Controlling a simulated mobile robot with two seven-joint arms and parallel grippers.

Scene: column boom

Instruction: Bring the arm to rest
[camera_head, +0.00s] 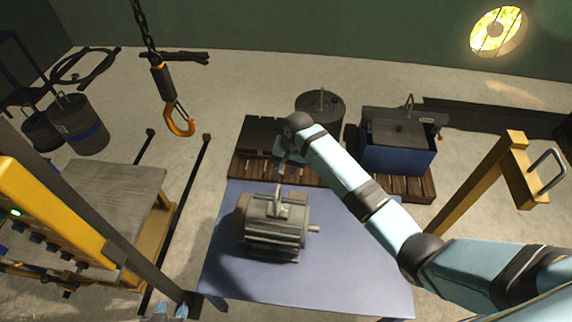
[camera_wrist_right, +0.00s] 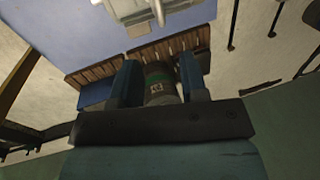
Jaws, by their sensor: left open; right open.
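My right arm comes in from the right in the head view, and its gripper (camera_head: 281,180) hangs just above the grey electric motor (camera_head: 275,235), near the lifting eye on top. The motor stands on the blue-grey table (camera_head: 350,270). In the right wrist view my right gripper (camera_wrist_right: 157,75) has its fingers spread, with nothing held. The motor also shows at the top of that view (camera_wrist_right: 150,12), apart from the fingers. Only a small part of my left gripper (camera_head: 172,312) shows at the bottom edge of the head view, and most of it is cut off.
A chain hoist hook (camera_head: 180,122) hangs at the upper left. Behind the table, a grey drum (camera_head: 322,106) and a blue crate (camera_head: 398,150) stand on pallets. A yellow post (camera_head: 480,185) rises at right. A wooden-topped bench (camera_head: 115,190) stands at left. The table's front right is clear.

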